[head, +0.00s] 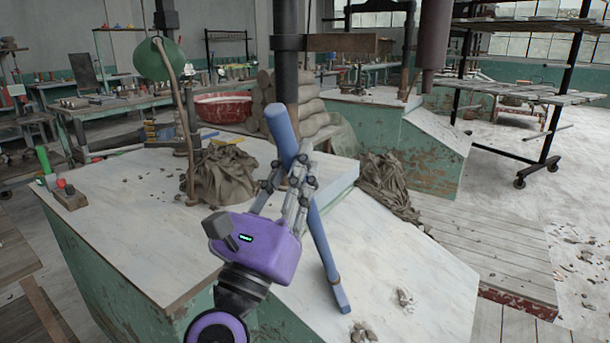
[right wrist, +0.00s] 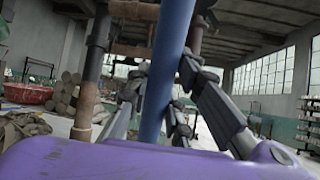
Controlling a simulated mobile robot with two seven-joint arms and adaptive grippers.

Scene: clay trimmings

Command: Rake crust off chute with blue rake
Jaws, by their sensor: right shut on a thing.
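My right gripper (head: 287,186), purple with grey fingers, is shut on the blue rake (head: 321,240). The rake leans, its thick upper end above the fingers and its narrow lower end over the pale sloping chute (head: 425,270). I cannot tell whether that end touches the chute. Small grey crust pieces (head: 405,298) lie on the chute to the right of the rake's end, and another crust clump (head: 362,332) lies just below it. In the right wrist view the blue shaft (right wrist: 168,75) passes between the fingers. My left gripper is not in view.
A flat pale worktop (head: 130,225) with crumbs adjoins the chute. A red-knobbed block (head: 68,195) sits at the left edge. Wooden boards (head: 490,260) lie right of the chute.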

